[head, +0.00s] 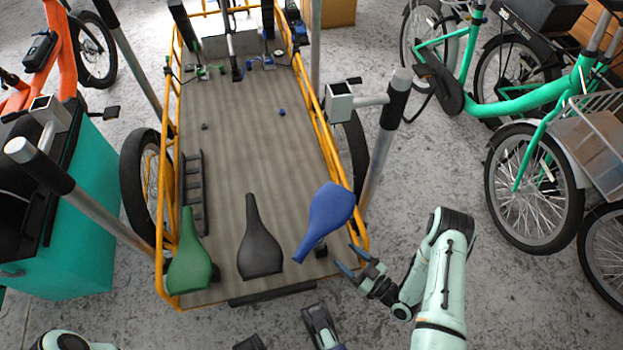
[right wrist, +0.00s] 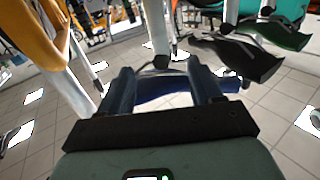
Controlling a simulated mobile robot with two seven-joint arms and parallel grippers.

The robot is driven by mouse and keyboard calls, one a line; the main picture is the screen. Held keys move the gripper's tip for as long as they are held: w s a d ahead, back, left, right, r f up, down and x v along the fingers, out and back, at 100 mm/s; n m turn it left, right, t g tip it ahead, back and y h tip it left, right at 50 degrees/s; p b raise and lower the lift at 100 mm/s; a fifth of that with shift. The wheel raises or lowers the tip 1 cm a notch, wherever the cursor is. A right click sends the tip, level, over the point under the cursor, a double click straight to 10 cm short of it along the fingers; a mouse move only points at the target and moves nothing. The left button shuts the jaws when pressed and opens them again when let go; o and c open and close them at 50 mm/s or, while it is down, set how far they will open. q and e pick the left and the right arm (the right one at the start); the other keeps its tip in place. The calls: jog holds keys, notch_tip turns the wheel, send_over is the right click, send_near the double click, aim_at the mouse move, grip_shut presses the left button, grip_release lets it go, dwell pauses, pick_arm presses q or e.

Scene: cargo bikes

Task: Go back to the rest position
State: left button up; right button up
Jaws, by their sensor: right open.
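The blue saddle (head: 326,216) lies tilted at the near right corner of the cargo bed. The black saddle (head: 259,245) is to its left, and the green saddle (head: 188,257) is at the near left corner. My right gripper (head: 352,262) is open just right of the bed's near corner, its fingers pointing left below the blue saddle. In the right wrist view, the blue saddle (right wrist: 165,100) shows beyond and between the open fingers (right wrist: 163,90), with nothing gripped.
The cargo bed (head: 240,150) has a yellow tube rail (head: 318,130) along its side. A grey post (head: 385,140) with a clamp stands close by my right arm. Green bikes (head: 535,100) stand at the right, a teal box (head: 95,220) at the left.

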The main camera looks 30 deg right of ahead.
jog(key=s+a+r+m+g+h+p, duration=0.1)
jog(key=s+a+r+m+g+p, duration=0.3)
jog(key=s+a+r+g+p, duration=0.3)
jog(key=s+a+r+m+g+h+p, duration=0.1)
jog(key=s+a+r+m+g+p, duration=0.2)
jog(key=s+a+r+g+p, duration=0.4)
notch_tip(320, 180, up, 3)
jog(key=g+p, duration=0.3)
jog(key=p, duration=0.6)
jog(key=shift+s+m+g+p, duration=0.25)
jog(key=shift+m+g+p, duration=0.1)
jog(key=shift+m+g, duration=0.05)
jog(key=shift+s+r, duration=0.1)
jog(key=shift+s, duration=0.1)
jog(key=shift+c, duration=0.4)
jog(key=c, duration=0.3)
pick_arm(q)
jog(key=s+d+r+g, duration=0.1)
jog(key=s+d+r, duration=0.1)
jog(key=r, duration=1.1)
jog(key=s+d+r+m+g+h, duration=0.1)
jog(key=d+r, duration=0.3)
jog(key=r, duration=0.9)
jog(key=shift+s+d+m+h, duration=0.15)
jog(key=shift+s+m+h, duration=0.15)
jog(key=shift+s, duration=0.5)
pick_arm(e)
jog(key=shift+s+d, duration=0.1)
jog(key=shift+s, duration=0.1)
jog(key=shift+c, duration=0.2)
